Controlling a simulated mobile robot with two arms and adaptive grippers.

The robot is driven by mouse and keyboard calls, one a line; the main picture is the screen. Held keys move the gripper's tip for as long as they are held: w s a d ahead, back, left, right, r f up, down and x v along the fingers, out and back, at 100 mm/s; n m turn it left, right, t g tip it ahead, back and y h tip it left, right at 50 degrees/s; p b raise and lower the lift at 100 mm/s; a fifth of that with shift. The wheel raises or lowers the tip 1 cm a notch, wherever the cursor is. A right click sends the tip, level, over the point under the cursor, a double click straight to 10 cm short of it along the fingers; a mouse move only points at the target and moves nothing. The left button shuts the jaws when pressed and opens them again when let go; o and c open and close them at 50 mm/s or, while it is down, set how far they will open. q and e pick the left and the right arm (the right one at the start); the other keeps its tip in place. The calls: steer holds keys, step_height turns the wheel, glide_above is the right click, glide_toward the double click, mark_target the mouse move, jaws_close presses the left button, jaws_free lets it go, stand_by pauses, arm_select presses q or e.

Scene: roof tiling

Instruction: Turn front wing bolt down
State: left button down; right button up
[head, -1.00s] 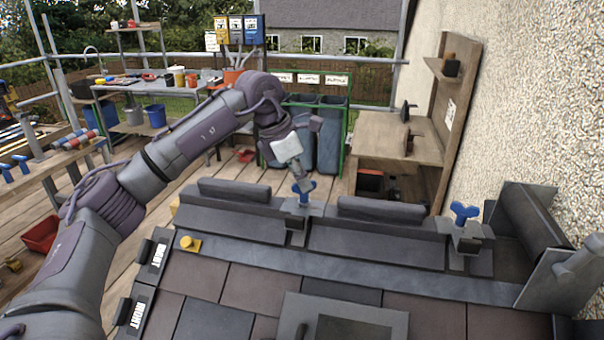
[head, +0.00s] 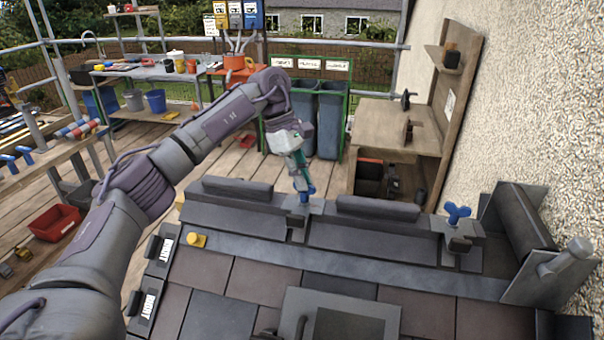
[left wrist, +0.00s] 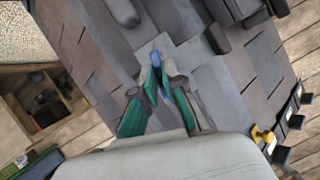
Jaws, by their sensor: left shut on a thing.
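A blue wing bolt (head: 307,195) stands on a grey clamp (head: 298,220) at the middle of the ridge in the head view. My left gripper (head: 303,186) comes down over it from above and is shut on it. In the left wrist view, the two green-sided fingers (left wrist: 156,84) meet around the blue bolt (left wrist: 154,57), and the fingers partly hide its wings. A second blue wing bolt (head: 458,213) stands free on another clamp (head: 461,240) at the right. My right gripper is not in view.
Dark ridge pieces (head: 378,208) lie on both sides of the held bolt. A yellow knob (head: 196,240) sits on the slates at the left. A rough wall (head: 550,120) closes off the right side. A wooden bench (head: 385,125) stands behind the ridge.

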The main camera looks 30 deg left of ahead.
arm_select(q)
steer(key=shift+w+r+m, duration=0.15)
steer(key=shift+r+m, duration=0.25)
steer(key=shift+m, duration=0.3)
steer(key=c, duration=1.3)
jaws_free()
steer(key=shift+o, duration=0.2)
steer(key=shift+f, duration=0.15)
steer(key=v, duration=1.2)
steer(key=shift+w+d, duration=0.1)
steer(key=shift+w, duration=0.05)
